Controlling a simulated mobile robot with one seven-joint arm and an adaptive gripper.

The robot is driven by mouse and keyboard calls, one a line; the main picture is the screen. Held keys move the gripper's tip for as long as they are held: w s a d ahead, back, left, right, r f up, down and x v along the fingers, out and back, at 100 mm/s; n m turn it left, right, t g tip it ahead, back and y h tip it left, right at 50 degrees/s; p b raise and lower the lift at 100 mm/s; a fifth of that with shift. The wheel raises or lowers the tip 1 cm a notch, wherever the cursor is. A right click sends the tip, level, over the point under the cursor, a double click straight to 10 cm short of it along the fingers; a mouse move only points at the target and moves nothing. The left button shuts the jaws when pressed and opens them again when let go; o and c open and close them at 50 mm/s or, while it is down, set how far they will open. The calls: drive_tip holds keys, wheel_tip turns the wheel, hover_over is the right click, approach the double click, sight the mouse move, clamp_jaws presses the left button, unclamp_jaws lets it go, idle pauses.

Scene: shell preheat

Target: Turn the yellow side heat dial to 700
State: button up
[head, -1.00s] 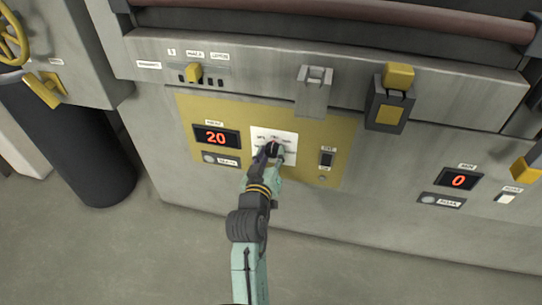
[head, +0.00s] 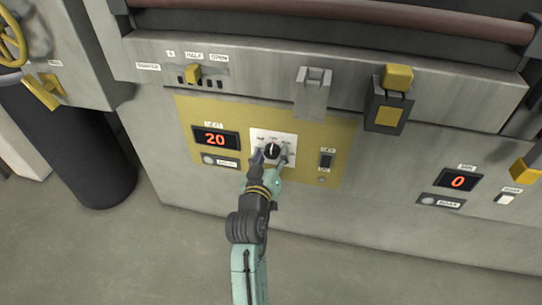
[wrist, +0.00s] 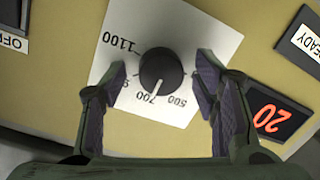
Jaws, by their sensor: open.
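The yellow panel (head: 215,110) carries a black heat dial (head: 272,149) on a white scale plate. In the wrist view, the dial (wrist: 160,70) has a white pointer line directed at or very near the 700 mark. The 1100 and 500 marks also show; the mark between 1100 and 700 is partly hidden by a finger. My gripper (head: 270,160) is open just in front of the dial, with one finger on each side and visible gaps to the knob. The red display (head: 215,139) left of the dial reads 20.
A switch (head: 326,160) sits right of the dial on the same panel. A yellow slider (head: 193,73) and a metal latch (head: 313,90) are above. A second display (head: 458,181) reading 0 is at right. The floor in front is clear.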

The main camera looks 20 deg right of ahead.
sight(274, 121)
wheel_tip(274, 121, up, 10)
drive_tip(key=shift+r, duration=0.1)
idle(0.4)
